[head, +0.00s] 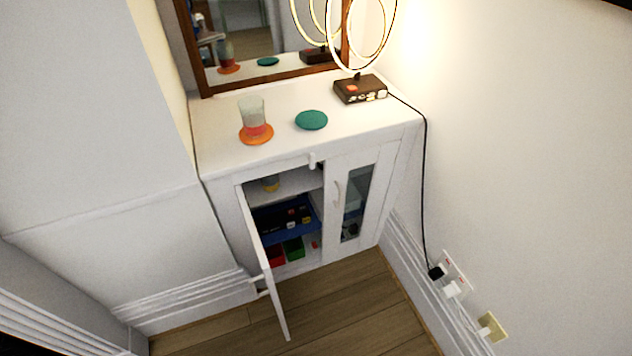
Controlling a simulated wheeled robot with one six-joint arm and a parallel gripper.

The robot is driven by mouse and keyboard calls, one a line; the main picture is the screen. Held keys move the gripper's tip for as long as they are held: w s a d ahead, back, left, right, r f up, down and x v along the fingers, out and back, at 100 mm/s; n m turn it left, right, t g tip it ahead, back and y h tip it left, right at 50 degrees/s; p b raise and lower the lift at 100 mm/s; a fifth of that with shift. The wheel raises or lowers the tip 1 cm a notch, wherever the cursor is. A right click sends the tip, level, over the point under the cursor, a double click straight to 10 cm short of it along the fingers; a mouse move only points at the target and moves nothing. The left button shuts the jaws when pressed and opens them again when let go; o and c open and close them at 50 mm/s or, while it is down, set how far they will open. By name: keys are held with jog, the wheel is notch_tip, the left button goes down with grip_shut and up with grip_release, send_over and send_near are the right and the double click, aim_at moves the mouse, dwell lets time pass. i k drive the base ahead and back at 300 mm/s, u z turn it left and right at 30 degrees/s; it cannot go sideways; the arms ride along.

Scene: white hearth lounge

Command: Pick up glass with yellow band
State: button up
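Inside the white cabinet (225,197), on its upper shelf (297,184), stands a small item with a yellow band (270,184). It looks like a glass, but the cabinet top hides its upper part. The left door (266,262) is swung open, so the shelf is partly exposed from the front. A clear glass with a red-orange band (254,118) stands upright on an orange coaster (257,138) on the cabinet top. My gripper is not in view.
A teal coaster (311,120) and a ring lamp on a dark base (360,89) sit on the cabinet top before a mirror (255,32). The right door (350,200) is shut. A blue tray (284,217) is lower inside. Wooden floor (340,300) in front is clear.

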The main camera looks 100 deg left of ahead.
aim_at(270, 183)
jog(key=i, duration=0.4)
jog(key=u, duration=3.45)
jog(key=k, duration=0.5)
jog(key=z, duration=1.05)
jog(key=i, duration=0.85)
jog(key=u, duration=2.1)
